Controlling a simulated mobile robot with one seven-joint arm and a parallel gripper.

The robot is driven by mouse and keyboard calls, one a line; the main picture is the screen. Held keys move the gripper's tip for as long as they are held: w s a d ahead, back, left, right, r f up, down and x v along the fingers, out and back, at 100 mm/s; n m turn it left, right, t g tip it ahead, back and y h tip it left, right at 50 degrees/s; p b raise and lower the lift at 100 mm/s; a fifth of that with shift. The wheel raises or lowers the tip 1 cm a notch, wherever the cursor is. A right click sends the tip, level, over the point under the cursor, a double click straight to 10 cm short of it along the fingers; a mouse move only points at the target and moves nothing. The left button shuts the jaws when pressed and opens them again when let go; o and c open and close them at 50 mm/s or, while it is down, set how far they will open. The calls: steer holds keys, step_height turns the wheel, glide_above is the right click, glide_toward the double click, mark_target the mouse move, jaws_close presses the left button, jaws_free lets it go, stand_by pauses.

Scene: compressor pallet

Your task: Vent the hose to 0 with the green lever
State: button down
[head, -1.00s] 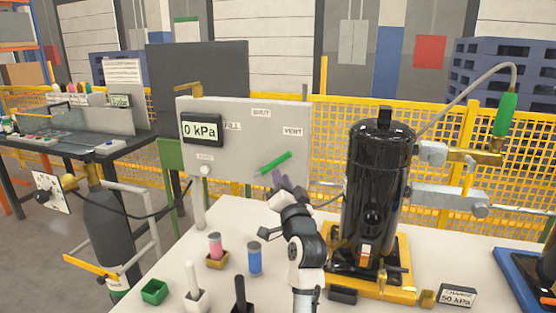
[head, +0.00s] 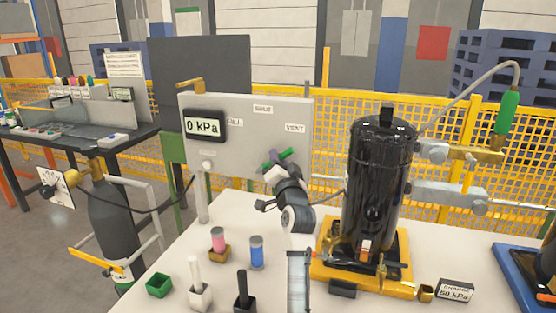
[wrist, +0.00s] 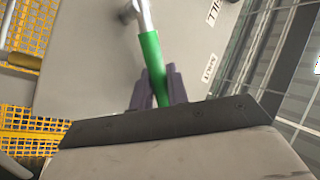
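The green lever (head: 283,154) is on the grey panel (head: 240,150), slanting up to the right toward the VENT label (head: 295,128). The panel's display (head: 205,125) reads 0 kPa. My gripper (head: 279,159) is at the lever, its purple fingers on either side of it. In the wrist view the green lever (wrist: 152,58) runs between the fingers (wrist: 157,88), which look closed against it. The lever's silver shaft shows beyond the green grip. A pale hose (head: 470,88) arches from behind the black compressor (head: 378,180) to a green-handled fitting (head: 506,113).
The compressor stands on a yellow base (head: 340,275) close to the right of my arm. Pink (head: 218,240) and blue (head: 256,255) cylinders and small holders stand on the white table (head: 235,215) in front. A CHARGE 50 kPa sign (head: 455,290) is at front right.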

steer(key=shift+r, duration=0.1)
stand_by(0.3)
steer(key=shift+w+a+r+n+g+p, duration=0.1)
steer(key=shift+a+r+n+g+p, duration=0.25)
steer(key=shift+n, duration=0.35)
steer(key=shift+w+a+r+n+g+p, duration=0.1)
steer(key=shift+a+r+n+g+p, duration=0.1)
steer(key=shift+r+n+g+p, duration=0.35)
steer(key=n+p, duration=0.1)
steer(key=a+n+g, duration=0.1)
steer(key=shift+w+a+r+n+p, duration=0.2)
steer(key=shift+r+n+p, duration=0.1)
steer(key=shift+n+p, duration=0.1)
steer(key=shift+w+a+r+n+g+p, duration=0.2)
steer(key=shift+a+n+g+p, duration=0.5)
steer(key=shift+n+g+p, duration=0.15)
steer(key=shift+w+a+n+g+h+p, duration=0.25)
steer(key=shift+a+n+g+h+p, duration=0.25)
steer(key=shift+a+n+p, duration=0.35)
steer(key=shift+f, duration=0.1)
steer(key=c, duration=1.7)
jaws_free()
